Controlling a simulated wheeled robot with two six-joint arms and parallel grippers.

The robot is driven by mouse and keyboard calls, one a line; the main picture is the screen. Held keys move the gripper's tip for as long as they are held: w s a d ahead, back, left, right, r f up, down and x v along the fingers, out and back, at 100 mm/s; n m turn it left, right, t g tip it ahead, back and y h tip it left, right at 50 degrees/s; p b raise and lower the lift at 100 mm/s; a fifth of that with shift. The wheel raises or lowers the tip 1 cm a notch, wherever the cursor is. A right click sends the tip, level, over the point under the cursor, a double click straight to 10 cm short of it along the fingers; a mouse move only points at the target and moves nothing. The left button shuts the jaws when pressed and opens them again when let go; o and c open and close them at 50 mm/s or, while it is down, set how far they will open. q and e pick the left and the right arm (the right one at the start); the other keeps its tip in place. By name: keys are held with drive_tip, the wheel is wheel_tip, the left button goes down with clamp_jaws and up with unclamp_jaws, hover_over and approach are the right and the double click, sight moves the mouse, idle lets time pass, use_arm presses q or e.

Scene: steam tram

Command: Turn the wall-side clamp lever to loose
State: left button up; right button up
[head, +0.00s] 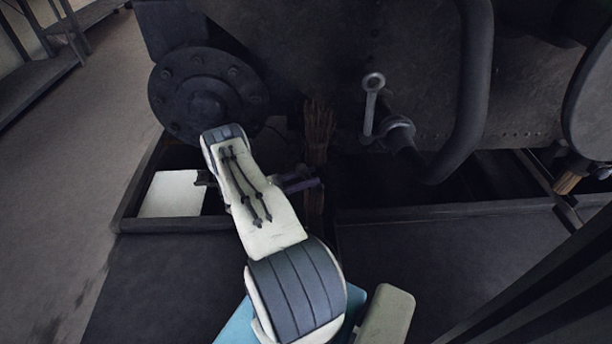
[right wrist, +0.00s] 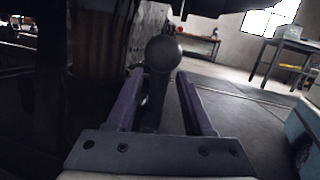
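In the right wrist view, a dark lever with a round ball knob (right wrist: 163,53) stands upright just ahead of my right gripper (right wrist: 160,76). Its stem runs down between the two purple fingers, with gaps at the sides; contact is not clear. The fingers are apart. In the head view my right gripper (head: 302,184) is small and dark beyond my pale wrist, and this lever cannot be made out there. A bright metal lever with a ringed end (head: 373,84) stands on a round pivot farther right, apart from my gripper. Which one is the wall-side clamp lever is not clear. My left gripper is not in view.
A twig bundle (head: 319,130) stands close beside my right gripper. A round bolted flange (head: 208,95) and a thick curved pipe (head: 470,100) flank the area. A white sheet (head: 171,194) lies in the tray at left. The floor (head: 80,130) at far left is clear.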

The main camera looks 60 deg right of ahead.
drive_tip(key=shift+w+a+r, duration=0.1)
drive_tip(key=shift+w, duration=0.15)
drive_tip(key=shift+w+a, duration=0.25)
drive_tip(key=p+v, duration=0.2)
drive_tip(key=v, duration=0.7)
drive_tip(key=shift+a, duration=0.25)
drive_tip(key=shift+w, duration=0.1)
